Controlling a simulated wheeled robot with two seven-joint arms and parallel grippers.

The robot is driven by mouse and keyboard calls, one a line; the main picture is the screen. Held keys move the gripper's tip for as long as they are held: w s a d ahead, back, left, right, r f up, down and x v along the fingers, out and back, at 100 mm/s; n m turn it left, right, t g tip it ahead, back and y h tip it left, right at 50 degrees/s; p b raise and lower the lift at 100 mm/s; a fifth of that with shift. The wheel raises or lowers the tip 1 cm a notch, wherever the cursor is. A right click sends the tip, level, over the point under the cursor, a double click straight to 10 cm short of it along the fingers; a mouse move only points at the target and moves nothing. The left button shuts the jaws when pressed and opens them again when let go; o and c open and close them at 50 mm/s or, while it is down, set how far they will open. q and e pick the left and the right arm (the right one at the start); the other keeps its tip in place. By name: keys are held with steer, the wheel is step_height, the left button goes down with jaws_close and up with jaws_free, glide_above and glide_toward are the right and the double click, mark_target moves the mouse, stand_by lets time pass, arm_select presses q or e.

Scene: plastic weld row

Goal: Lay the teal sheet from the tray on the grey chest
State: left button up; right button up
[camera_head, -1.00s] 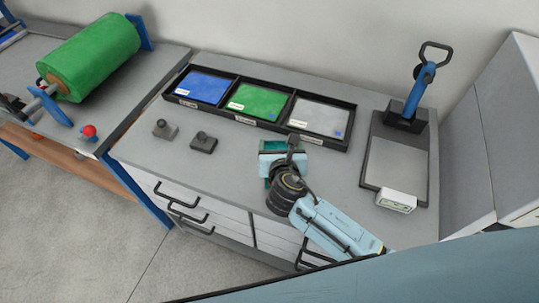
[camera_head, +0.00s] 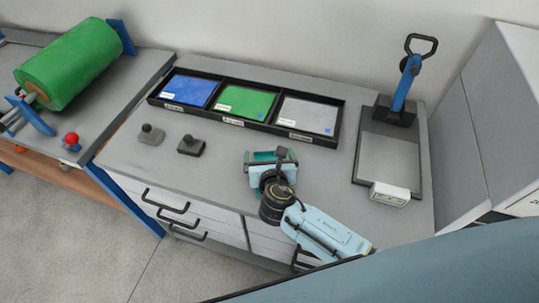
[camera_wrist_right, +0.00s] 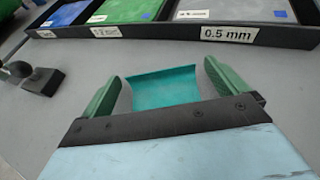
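The teal sheet (camera_wrist_right: 165,88) shows in the right wrist view as a curved, rectangular piece over the grey top of the chest (camera_head: 330,185). My right gripper (camera_wrist_right: 161,75) is open, with one green finger on each side of the sheet and a narrow gap at each edge. The sheet's near edge is hidden by the gripper body. In the head view my right gripper (camera_head: 271,156) is over the front middle of the chest top. The black tray (camera_head: 253,122) stands behind it with blue, green and clear-grey sheets in its three compartments. My left gripper is not in view.
Two small dark-knobbed blocks (camera_head: 151,135) (camera_head: 191,146) stand left of the gripper. A sealer with a blue lever (camera_head: 405,85) and a grey plate stands at the right. A green roll (camera_head: 68,65) sits on the left bench. The chest top is clear between gripper and sealer.

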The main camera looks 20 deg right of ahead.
steer(key=shift+s+r, duration=0.2)
steer(key=p+v, duration=0.2)
steer(key=v, duration=0.8)
steer(key=shift+s+a+r, duration=0.1)
steer(key=shift+s, duration=0.2)
steer(key=shift+s+r, duration=0.2)
steer(key=shift+s, duration=0.25)
